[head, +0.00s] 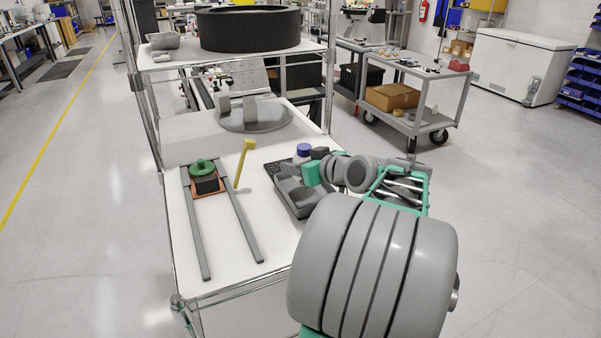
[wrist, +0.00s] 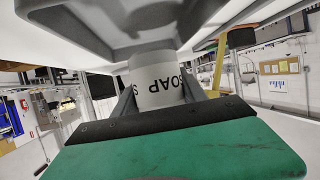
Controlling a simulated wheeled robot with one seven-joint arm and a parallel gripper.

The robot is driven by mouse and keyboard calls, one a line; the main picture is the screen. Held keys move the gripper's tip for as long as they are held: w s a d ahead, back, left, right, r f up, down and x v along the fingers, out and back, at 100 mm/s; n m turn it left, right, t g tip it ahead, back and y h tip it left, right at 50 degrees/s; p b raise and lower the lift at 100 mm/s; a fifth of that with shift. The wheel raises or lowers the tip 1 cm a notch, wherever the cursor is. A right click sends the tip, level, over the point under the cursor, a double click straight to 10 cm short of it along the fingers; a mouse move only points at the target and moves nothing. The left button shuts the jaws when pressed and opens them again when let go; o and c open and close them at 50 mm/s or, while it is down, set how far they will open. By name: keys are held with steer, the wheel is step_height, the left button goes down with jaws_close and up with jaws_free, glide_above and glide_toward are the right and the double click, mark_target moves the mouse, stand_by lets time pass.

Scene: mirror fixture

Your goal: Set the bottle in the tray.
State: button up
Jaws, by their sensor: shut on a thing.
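The bottle (head: 303,150) is white with a blue cap and shows in the head view at the far end of the tray. In the wrist view the bottle (wrist: 158,79) carries dark "SOAP" lettering and stands between my two fingers. My gripper (head: 309,164) is shut on it; in the wrist view the gripper (wrist: 160,97) has a finger on each side. The dark grey tray (head: 296,203) lies on the white bench. In the wrist view the tray (wrist: 150,14) is right by the bottle's end; I cannot tell whether they touch. My gripper hides the bottle's lower part in the head view.
A grey round plate (head: 257,122) with blocks lies behind. A shelf (head: 175,60) holding a black ring (head: 249,29) overhangs the back.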

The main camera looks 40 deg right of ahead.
steer(key=shift+d+f, duration=0.15)
steer(key=shift+f, duration=1.7)
steer(key=o, duration=1.2)
steer(key=shift+r+p, duration=0.3)
steer(key=shift+p, duration=0.15)
steer(key=b+v, duration=0.1)
steer(key=v, duration=1)
steer(key=shift+f+b, duration=0.25)
steer(key=shift+b, duration=0.05)
steer(key=shift+s+r, duration=0.25)
steer(key=shift+s, duration=0.3)
